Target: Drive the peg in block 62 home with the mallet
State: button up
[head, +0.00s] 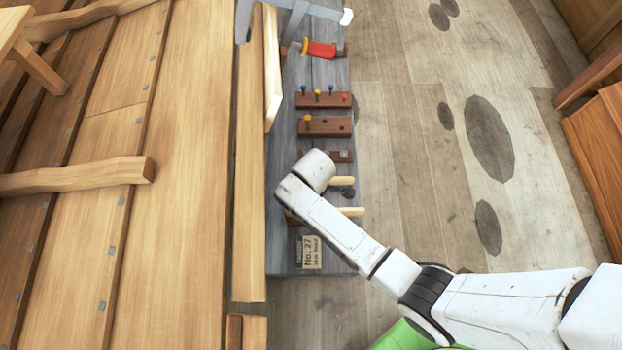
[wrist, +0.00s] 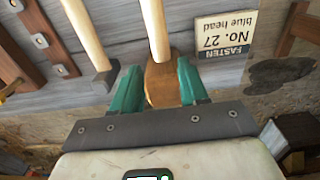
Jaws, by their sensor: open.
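The wooden-headed mallet (wrist: 162,84) lies on the grey bench. Its pale handle (wrist: 155,28) points up in the wrist view and shows in the head view (head: 351,211). My gripper (wrist: 158,72) is open, its green fingers on either side of the mallet head; whether they touch it I cannot tell. In the head view my arm hides the gripper. A dark peg block (head: 323,101) holds several blue, yellow and red pegs. Another block (head: 325,127) has a yellow-headed peg (head: 307,119) standing in it. No block numbers are readable.
A grey-headed hammer (wrist: 104,76) lies left of the mallet. A card (wrist: 225,36) reads "FASTEN No. 27 blue head". A red-handled tool (head: 320,50) lies at the bench's far end. The plank hull (head: 180,130) borders the bench on the left; floor (head: 400,140) is clear at right.

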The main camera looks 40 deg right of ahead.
notch_tip(320, 180, down, 6)
jog(key=b, duration=0.6)
jog(key=shift+f, duration=0.1)
jog(key=shift+f+b, duration=0.5)
jog(key=shift+f, duration=0.7)
jog(key=shift+c, duration=0.2)
grip_shut()
jog(key=shift+r+p, duration=0.7)
jog(key=shift+p, duration=0.1)
dwell(0.6)
notch_tip(320, 180, up, 8)
jog(key=p, duration=0.8)
